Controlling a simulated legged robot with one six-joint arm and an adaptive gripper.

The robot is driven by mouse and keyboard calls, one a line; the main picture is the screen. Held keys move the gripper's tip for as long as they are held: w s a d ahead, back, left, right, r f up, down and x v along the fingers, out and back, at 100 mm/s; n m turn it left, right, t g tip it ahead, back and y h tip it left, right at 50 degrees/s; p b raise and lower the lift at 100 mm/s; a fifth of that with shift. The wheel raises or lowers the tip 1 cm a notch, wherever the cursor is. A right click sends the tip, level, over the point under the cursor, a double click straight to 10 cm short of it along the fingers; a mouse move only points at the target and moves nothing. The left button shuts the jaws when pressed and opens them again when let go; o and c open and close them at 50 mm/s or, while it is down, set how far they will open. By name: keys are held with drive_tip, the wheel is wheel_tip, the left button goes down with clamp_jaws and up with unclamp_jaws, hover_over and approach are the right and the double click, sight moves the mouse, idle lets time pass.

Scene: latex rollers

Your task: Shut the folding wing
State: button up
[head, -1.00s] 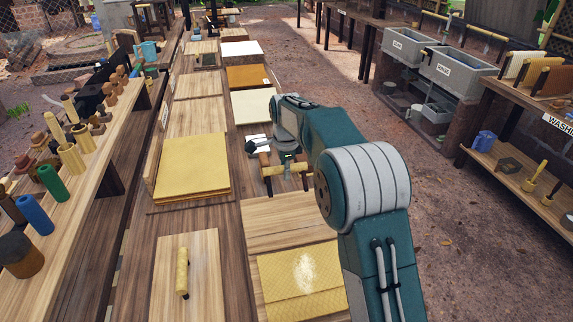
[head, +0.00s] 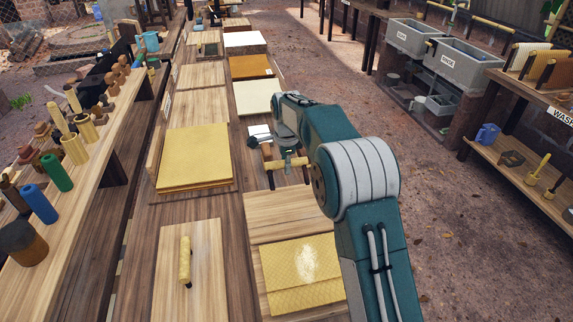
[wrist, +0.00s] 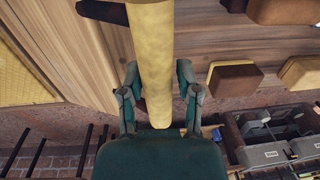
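My gripper (wrist: 159,72) is at the end of my arm, over the right edge of the long wooden bench in the head view. A yellow round bar (wrist: 153,55) runs between its two fingers in the wrist view. The same bar shows in the head view (head: 288,163), level, with dark end pieces. The fingers lie on either side of the bar, very close to it. I cannot tell whether they press on it. My arm hides part of this spot, and I cannot make out a separate folding wing panel for certain.
A yellow sheet stack (head: 192,155) lies left of my gripper. A yellow roller (head: 185,260) lies on a board in front. Another yellow sheet (head: 303,268) with white powder lies at the near right. Grey sinks (head: 458,75) stand across the open dirt floor.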

drive_tip(key=shift+o, duration=0.7)
drive_tip(key=shift+a, duration=0.15)
drive_tip(key=shift+r, duration=0.4)
wheel_tip(320, 180, up, 11)
drive_tip(key=shift+s, duration=0.35)
